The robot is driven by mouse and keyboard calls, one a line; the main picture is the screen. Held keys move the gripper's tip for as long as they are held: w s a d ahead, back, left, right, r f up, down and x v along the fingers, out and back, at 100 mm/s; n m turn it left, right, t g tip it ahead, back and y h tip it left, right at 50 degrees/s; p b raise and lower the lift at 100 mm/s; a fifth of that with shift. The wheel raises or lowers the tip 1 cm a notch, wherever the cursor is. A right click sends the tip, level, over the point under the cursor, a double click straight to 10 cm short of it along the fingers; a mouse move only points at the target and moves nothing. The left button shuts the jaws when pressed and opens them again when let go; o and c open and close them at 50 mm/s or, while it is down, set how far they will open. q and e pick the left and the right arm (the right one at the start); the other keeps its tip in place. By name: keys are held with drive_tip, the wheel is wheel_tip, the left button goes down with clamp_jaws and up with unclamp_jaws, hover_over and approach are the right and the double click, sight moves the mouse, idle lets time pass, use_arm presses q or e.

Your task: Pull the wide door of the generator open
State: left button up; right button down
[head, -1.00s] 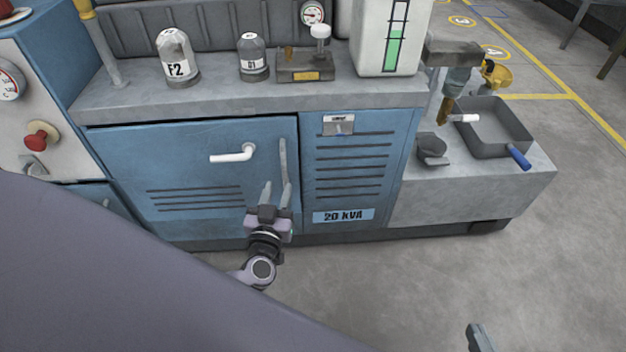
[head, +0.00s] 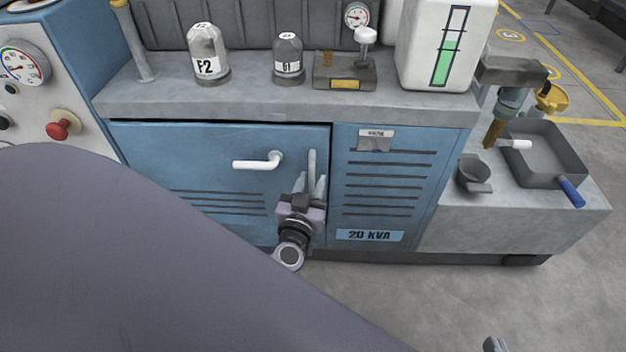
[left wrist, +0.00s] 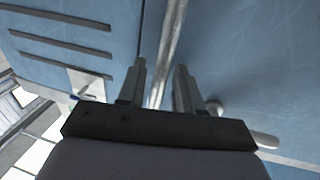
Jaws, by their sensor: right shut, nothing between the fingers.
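The wide door (head: 215,150) is the blue left panel of the generator, with vent slots low down. It looks shut or nearly shut; a dark line runs along its top edge. A white lever handle (head: 258,163) lies level on it. A grey upright bar (head: 311,162) stands near its right edge. My left gripper (head: 310,184) is open at the bar's lower part. In the left wrist view the bar (left wrist: 171,45) runs between the two open fingers (left wrist: 158,82); contact cannot be told. Only a tip of my right gripper (head: 495,344) shows at the bottom.
The narrow slotted panel (head: 385,185) with a 20 kVA label is right of the wide door. A low ledge at right holds a tray (head: 573,172). The floor in front is clear.

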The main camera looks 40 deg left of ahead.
use_arm(q)
clamp_jaws()
